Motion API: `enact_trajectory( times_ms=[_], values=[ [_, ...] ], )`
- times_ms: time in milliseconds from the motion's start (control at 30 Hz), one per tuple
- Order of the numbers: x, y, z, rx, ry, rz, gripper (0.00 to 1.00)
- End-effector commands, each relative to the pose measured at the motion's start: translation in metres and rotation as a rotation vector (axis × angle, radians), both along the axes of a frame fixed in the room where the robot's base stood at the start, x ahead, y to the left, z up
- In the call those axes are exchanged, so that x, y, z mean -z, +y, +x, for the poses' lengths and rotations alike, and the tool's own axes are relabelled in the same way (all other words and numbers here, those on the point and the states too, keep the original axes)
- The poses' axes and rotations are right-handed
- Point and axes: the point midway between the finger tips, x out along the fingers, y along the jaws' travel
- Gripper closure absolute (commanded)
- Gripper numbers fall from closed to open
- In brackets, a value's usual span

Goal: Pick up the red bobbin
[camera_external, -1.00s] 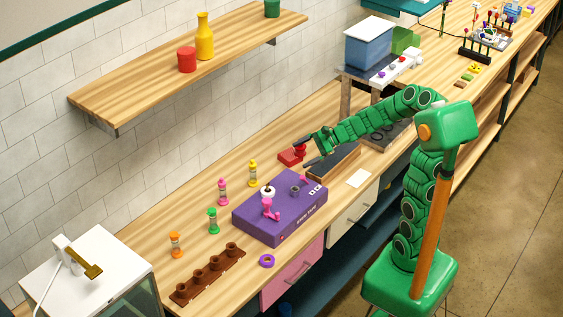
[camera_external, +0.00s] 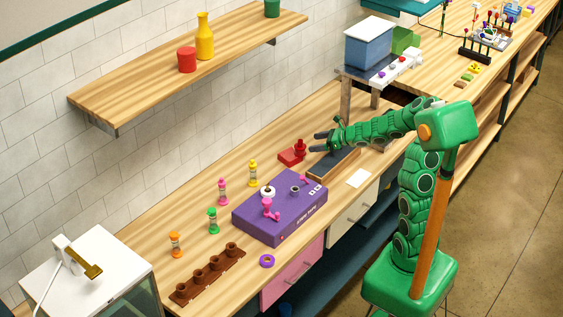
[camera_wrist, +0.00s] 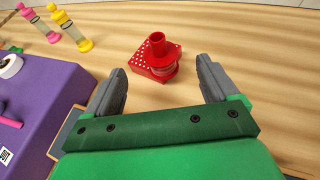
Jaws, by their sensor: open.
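The red bobbin (camera_external: 300,147) is upright at the red dotted block (camera_external: 288,157) on the bench, right of the purple machine. In the wrist view the bobbin (camera_wrist: 158,50) shows between and beyond my fingers, with the block (camera_wrist: 143,66) just behind and beside it. I cannot tell whether it stands on the block or against it. My gripper (camera_external: 317,142) is open and empty, just right of the bobbin and pointing at it.
The purple machine (camera_external: 262,222) stands left of the bobbin. A dark-topped tray (camera_external: 331,165) lies below my gripper. The bench behind the red bobbin is clear.

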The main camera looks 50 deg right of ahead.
Motion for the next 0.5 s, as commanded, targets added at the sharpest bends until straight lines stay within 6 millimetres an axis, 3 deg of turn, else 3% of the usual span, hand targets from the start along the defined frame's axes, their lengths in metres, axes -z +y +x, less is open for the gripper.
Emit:
enact_trajectory(
  times_ms=[500],
  values=[
    [0.014, 0.016, 0.034, -0.004, 0.0, 0.0, 0.13]
  ],
)
